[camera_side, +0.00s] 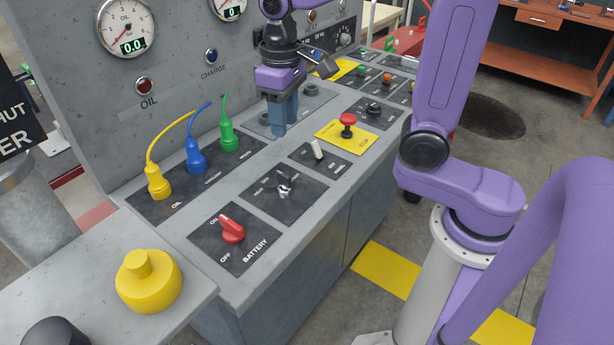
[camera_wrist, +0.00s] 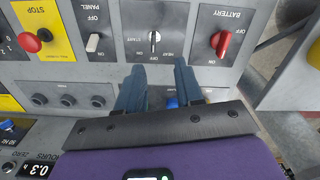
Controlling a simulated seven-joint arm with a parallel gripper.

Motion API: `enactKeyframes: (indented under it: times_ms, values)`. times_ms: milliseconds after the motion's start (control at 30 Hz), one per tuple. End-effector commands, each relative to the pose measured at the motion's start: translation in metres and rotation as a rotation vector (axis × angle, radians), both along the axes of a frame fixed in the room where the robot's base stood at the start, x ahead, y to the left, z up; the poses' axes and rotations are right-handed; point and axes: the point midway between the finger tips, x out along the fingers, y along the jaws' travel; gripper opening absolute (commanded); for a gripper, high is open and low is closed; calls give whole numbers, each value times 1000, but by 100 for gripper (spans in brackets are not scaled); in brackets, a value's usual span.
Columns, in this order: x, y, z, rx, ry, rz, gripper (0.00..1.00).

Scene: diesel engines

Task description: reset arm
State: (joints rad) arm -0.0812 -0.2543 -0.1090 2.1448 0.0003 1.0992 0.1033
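My purple gripper (camera_side: 284,128) points down over the sloping grey control console (camera_side: 262,162) in the side view. It hangs near a row of round dark fittings, left of the red stop button (camera_side: 348,120). In the wrist view my gripper (camera_wrist: 160,72) has its two blue fingers apart with nothing held between them. A small blue thing (camera_wrist: 172,103) shows behind the fingers, partly hidden. Whether the fingertips touch the console cannot be told.
Yellow, blue and green plugs (camera_side: 228,137) with cables stand left of my gripper. The red battery switch (camera_side: 232,229), the start switch (camera_side: 284,186) and the panel switch (camera_side: 317,150) are nearer the front. A yellow knob (camera_side: 149,284) stands on the lower-left ledge. Gauges line the upright panel behind.

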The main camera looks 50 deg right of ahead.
Motion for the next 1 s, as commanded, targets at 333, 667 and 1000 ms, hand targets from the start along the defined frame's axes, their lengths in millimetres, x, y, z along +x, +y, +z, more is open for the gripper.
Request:
enactKeyframes:
  times_ms: [333, 667, 1000]
  values:
    - [-39, 0, -11, 3, -6, 226, 36]
    - [-86, -7, -22, 6, -10, 440, 36]
    - [-145, -22, -34, 10, -15, 659, 36]
